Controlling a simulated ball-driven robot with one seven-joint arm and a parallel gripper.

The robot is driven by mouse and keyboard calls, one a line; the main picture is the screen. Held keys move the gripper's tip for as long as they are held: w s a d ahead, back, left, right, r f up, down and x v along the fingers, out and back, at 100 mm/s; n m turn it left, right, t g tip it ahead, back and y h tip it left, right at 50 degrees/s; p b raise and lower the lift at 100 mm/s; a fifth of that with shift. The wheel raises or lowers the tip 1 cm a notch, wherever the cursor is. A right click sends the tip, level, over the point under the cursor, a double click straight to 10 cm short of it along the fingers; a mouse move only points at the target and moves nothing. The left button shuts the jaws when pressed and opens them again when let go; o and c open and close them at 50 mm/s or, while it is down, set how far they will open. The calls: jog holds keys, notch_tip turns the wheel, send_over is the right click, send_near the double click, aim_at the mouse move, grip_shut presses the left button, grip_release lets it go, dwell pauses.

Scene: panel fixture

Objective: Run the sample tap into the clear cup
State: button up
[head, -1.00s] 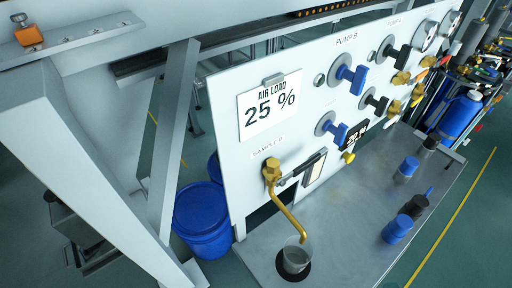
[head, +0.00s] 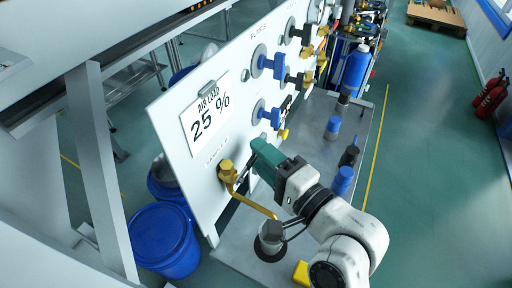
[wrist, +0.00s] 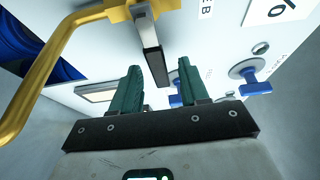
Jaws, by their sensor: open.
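The brass sample tap (head: 228,172) sits low on the white panel, with its bent spout reaching down over the clear cup (head: 270,234). The cup stands upright on the bench below the spout's end. In the wrist view, the tap's brass body (wrist: 122,12) is at the top and its lever (wrist: 155,60), pale with a black grip, points down toward my gripper (wrist: 160,78). The two green fingers are open, with the lever's end between them in the picture; I cannot see contact.
The panel also carries several blue-handled valves (head: 270,62) and an air load card (head: 207,115). Blue-capped bottles (head: 342,180) stand on the metal bench (head: 310,150) to the right of my gripper. Blue drums (head: 165,240) stand left of the panel.

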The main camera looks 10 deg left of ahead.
jog(key=shift+x, duration=1.05)
jog(key=shift+d, duration=0.1)
grip_shut()
